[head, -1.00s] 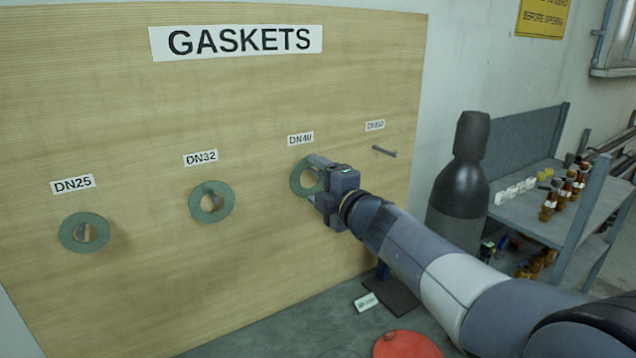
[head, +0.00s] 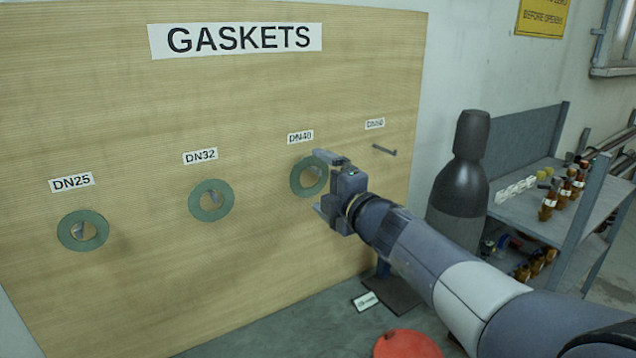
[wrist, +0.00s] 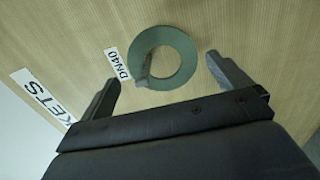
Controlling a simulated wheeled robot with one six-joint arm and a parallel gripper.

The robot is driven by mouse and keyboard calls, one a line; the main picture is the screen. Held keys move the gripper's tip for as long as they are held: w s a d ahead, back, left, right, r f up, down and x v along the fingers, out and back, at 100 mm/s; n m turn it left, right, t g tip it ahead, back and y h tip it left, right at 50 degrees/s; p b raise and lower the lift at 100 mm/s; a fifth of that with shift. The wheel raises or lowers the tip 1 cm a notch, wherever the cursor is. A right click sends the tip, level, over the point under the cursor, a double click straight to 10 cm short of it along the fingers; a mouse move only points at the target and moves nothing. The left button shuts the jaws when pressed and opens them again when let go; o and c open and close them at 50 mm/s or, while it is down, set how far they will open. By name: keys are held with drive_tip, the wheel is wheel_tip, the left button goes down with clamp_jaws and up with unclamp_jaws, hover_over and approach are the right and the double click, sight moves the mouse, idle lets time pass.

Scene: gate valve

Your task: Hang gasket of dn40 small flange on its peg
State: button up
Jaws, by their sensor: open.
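A green ring gasket (head: 297,178) hangs on the wooden board just under the DN40 label (head: 300,137). In the wrist view the gasket (wrist: 187,64) shows whole, with the grey peg (wrist: 143,83) passing through its hole at the side near the DN40 label. My gripper (head: 326,184) is open in front of the gasket. In the wrist view my gripper's fingers (wrist: 160,85) are spread wide on either side of the gasket, with visible gaps, and hold nothing.
Two more green gaskets hang under DN25 (head: 83,231) and DN32 (head: 211,200). The DN50 peg (head: 384,150) is bare, to the right. A dark cylinder (head: 460,185) and a shelf (head: 540,205) with brass valves stand right of the board.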

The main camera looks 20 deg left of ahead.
drive_tip(key=v, duration=0.9)
drive_tip(key=shift+b, duration=0.4)
drive_tip(key=shift+a, duration=0.15)
drive_tip(key=p+x, duration=0.1)
drive_tip(key=x, duration=0.9)
drive_tip(key=shift+w+a+r+p, duration=0.2)
drive_tip(key=shift+w+r+p, duration=0.1)
drive_tip(key=shift+p, duration=0.1)
drive_tip(key=shift+s+d+r, duration=0.1)
drive_tip(key=shift+s+d, duration=0.15)
drive_tip(key=shift+d, duration=0.05)
